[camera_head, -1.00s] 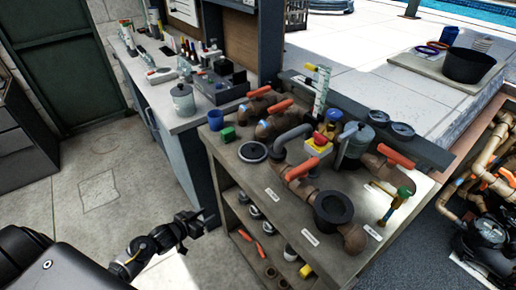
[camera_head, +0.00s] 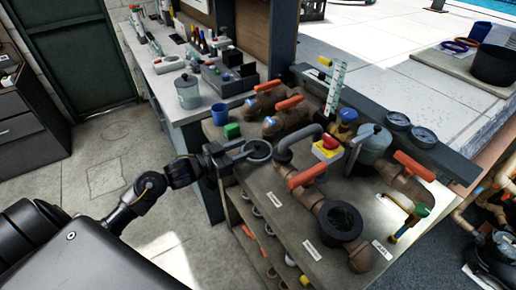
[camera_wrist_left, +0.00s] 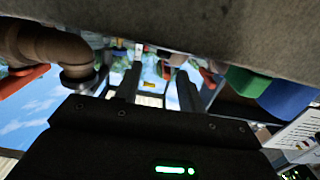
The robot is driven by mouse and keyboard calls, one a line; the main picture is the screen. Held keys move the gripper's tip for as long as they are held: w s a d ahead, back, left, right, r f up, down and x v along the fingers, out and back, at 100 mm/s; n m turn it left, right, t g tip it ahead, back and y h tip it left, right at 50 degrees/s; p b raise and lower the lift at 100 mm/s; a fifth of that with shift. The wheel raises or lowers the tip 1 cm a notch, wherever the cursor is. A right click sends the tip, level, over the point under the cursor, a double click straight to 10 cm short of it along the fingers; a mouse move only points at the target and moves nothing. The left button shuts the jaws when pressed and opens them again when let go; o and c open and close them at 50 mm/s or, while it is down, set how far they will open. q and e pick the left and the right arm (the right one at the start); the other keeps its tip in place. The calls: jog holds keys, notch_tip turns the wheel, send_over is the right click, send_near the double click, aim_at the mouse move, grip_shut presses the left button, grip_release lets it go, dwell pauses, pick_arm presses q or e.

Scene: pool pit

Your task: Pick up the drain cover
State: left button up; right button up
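The drain cover (camera_head: 258,149) is a dark round disc with a lighter rim, near the left front edge of the workbench (camera_head: 285,235). My left gripper (camera_head: 246,151) reaches in from the left, and its fingers are at the disc's left side, partly covering it. I cannot tell whether they touch it. In the left wrist view the two dark fingers (camera_wrist_left: 158,88) stand apart with a gap between them. I cannot make out the cover there. My right gripper is not in view.
A green block (camera_head: 232,130) and a blue cup (camera_head: 219,114) stand just behind the gripper. Pipes with red handles, an emergency button (camera_head: 327,147) and a black round flange (camera_head: 341,222) fill the bench to the right. The bench front near the labels is clear.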

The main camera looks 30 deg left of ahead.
aim_at(255, 145)
pick_arm(q)
jog(key=shift+f+p+x, duration=0.15)
jog(key=shift+p+x, duration=0.25)
jog(key=shift+x, duration=1.15)
jog(key=shift+f+p+x, duration=0.15)
jog(key=shift+p+x, duration=0.2)
jog(key=shift+x, duration=1.15)
jog(key=shift+a, duration=0.15)
grip_shut()
